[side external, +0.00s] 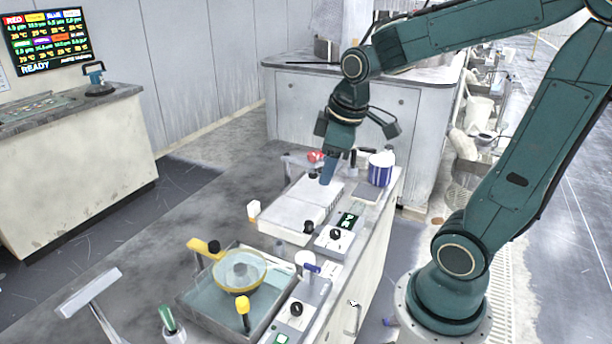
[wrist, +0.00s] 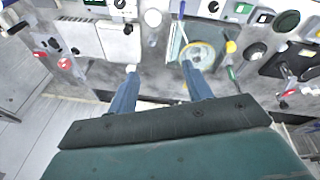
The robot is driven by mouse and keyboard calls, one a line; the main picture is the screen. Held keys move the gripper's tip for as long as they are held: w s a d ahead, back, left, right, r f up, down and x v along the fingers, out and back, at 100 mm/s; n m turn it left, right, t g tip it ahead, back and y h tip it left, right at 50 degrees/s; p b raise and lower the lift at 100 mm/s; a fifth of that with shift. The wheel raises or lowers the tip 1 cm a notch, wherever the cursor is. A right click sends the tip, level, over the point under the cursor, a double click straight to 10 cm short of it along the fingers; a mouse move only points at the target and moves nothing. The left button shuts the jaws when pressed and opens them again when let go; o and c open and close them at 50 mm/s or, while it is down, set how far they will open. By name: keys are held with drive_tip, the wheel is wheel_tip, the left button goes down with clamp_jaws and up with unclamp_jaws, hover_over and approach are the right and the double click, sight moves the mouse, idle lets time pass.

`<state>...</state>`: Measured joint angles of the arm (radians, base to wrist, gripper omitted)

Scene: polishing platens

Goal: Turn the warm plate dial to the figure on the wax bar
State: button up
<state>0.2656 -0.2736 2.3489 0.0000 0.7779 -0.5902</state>
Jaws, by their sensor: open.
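A white-topped unit (side external: 285,216), which looks like the warm plate, lies on the near bench. Beside it is a grey control box (side external: 345,247) with a black dial (side external: 335,234) and a green-lit display (side external: 348,220); the dial's setting is too small to read. My gripper (side external: 328,172) points down above the far end of the white tops. In the wrist view my gripper (wrist: 159,68) has its two blue fingers wide apart, with nothing between them.
A tray (side external: 188,297) holding a yellow-ringed round platen (side external: 240,270) sits in front, with another black knob (side external: 297,309) on a unit beside it. A lit screen (side external: 48,38) hangs at the far left.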

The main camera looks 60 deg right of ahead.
drive_tip(key=w+d+f+n+g, duration=0.2)
drive_tip(key=w+d+f+n, duration=0.15)
drive_tip(key=d+f, duration=0.5)
drive_tip(key=n+g, duration=0.1)
drive_tip(key=n, duration=0.1)
hover_over(335, 231)
wheel_tip(335, 231, down, 7)
drive_tip(key=shift+s+f+y, duration=0.1)
drive_tip(key=shift+f+y, duration=0.05)
drive_tip(key=shift+y, duration=0.25)
drive_tip(key=shift+f, duration=6.9)
drive_tip(key=c, duration=1)
